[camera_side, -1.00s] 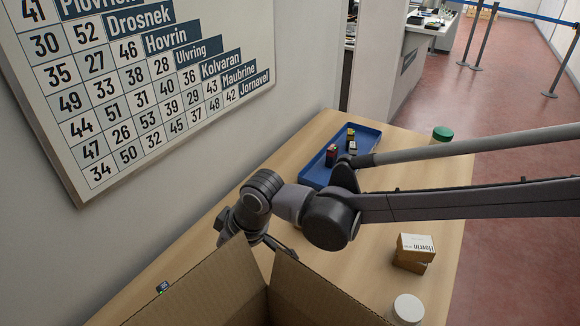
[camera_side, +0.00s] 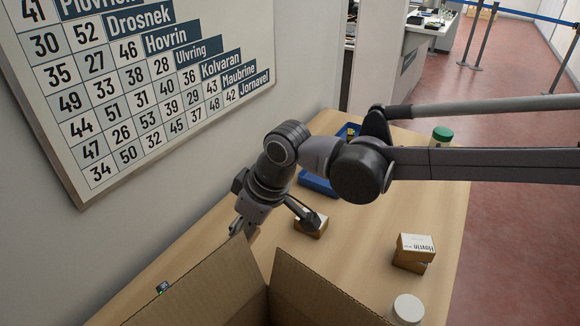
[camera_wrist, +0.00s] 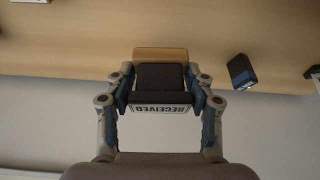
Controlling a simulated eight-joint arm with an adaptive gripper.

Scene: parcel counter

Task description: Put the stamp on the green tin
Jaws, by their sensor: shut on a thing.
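My gripper (camera_wrist: 160,100) is shut on the stamp (camera_wrist: 160,78), a dark block with a white "RECEIVED" label, in the wrist view. A pale wooden strip shows just beyond it; I cannot tell whether it belongs to the stamp. In the side view my gripper (camera_side: 243,229) is over the near left part of the counter, behind the open box, and the stamp cannot be made out. The green tin (camera_side: 442,135), with a green top and pale lower side, stands at the far right of the counter, well away from my gripper. Its lower part is hidden by my arm.
An open cardboard box (camera_side: 205,290) fills the near side. A small carton (camera_side: 311,226) is by my wrist; stacked cartons (camera_side: 413,252) and a white-lidded container (camera_side: 408,308) stand right. A blue tray (camera_side: 318,184) is partly behind my arm. A dark block (camera_wrist: 241,72) lies beside the stamp.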

